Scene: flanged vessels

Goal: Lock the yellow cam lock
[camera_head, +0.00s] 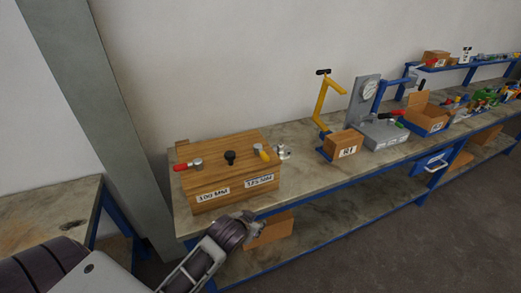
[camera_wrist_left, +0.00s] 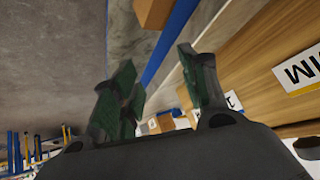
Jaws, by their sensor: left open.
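The yellow cam lock (camera_head: 263,153) sits on the right part of the wooden box (camera_head: 226,149) top, above the label that seems to read 125 MM. A red-handled cam lock (camera_head: 188,165) is on the left part, above the 100 MM label. My left gripper (camera_head: 257,227) is in front of the box's lower front edge, below the yellow cam lock and apart from it. In the left wrist view its green-padded fingers (camera_wrist_left: 157,72) are open with nothing between them. The yellow lock does not show there. My right gripper is in neither view.
The workbench (camera_head: 300,182) continues right with a small box marked R1 (camera_head: 343,144) and a yellow stand (camera_head: 325,100). A cardboard box (camera_head: 270,230) is on the lower shelf.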

